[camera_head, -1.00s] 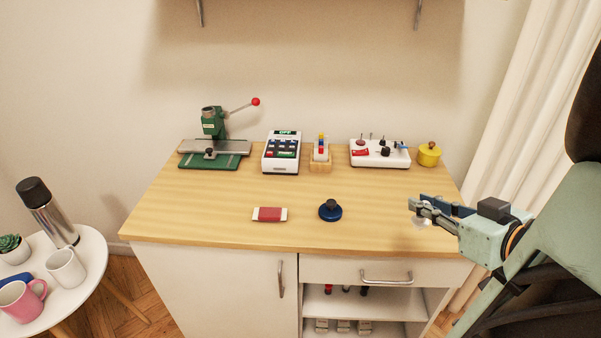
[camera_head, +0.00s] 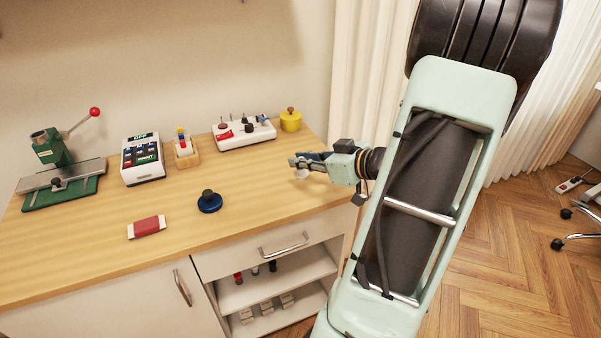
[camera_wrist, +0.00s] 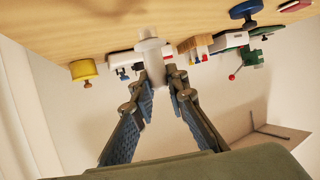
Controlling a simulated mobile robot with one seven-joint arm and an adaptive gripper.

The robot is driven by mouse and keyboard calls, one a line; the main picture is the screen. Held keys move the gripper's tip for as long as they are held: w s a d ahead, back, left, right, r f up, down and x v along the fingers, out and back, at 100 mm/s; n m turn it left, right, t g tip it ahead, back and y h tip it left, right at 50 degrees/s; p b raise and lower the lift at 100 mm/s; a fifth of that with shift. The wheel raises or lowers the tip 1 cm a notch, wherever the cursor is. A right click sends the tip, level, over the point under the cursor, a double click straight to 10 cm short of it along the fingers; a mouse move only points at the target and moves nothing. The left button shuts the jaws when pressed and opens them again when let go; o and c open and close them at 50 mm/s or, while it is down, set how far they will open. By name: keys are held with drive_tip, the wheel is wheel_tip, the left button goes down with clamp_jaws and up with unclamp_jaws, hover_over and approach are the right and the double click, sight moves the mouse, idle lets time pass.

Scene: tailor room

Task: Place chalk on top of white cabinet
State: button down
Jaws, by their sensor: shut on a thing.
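My gripper (camera_head: 299,164) is shut on a small white object (camera_head: 302,174) above the right end of the wooden worktop (camera_head: 262,195). In the wrist view the white object (camera_wrist: 151,47) has a rounded head and a stem between the fingertips (camera_wrist: 160,85). I cannot tell for sure that it is the chalk. The worktop tops a cabinet with white fronts (camera_head: 150,312); no separate white cabinet is in view. A red-and-white block (camera_head: 147,227) lies on the worktop, left of a dark blue round knobbed piece (camera_head: 209,201).
A green press (camera_head: 60,165), a keypad device (camera_head: 142,158), a wooden holder (camera_head: 186,150), a white tray of tools (camera_head: 243,131) and a yellow pot (camera_head: 290,120) line the back. The front right of the worktop is clear. Open wooden floor (camera_head: 500,250) and a chair base (camera_head: 575,220) are at the right.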

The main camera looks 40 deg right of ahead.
sight(302, 170)
drive_tip(key=shift+w+d+f, duration=0.25)
drive_tip(key=shift+d+f, duration=0.05)
drive_tip(key=shift+f, duration=0.25)
drive_tip(key=shift+f+b, duration=0.65)
drive_tip(key=shift+f, duration=0.8)
drive_tip(key=shift+f, duration=0.2)
drive_tip(key=c, duration=1.9)
unclamp_jaws()
drive_tip(key=shift+r, duration=0.25)
drive_tip(key=p+v, duration=0.2)
drive_tip(key=v, duration=1)
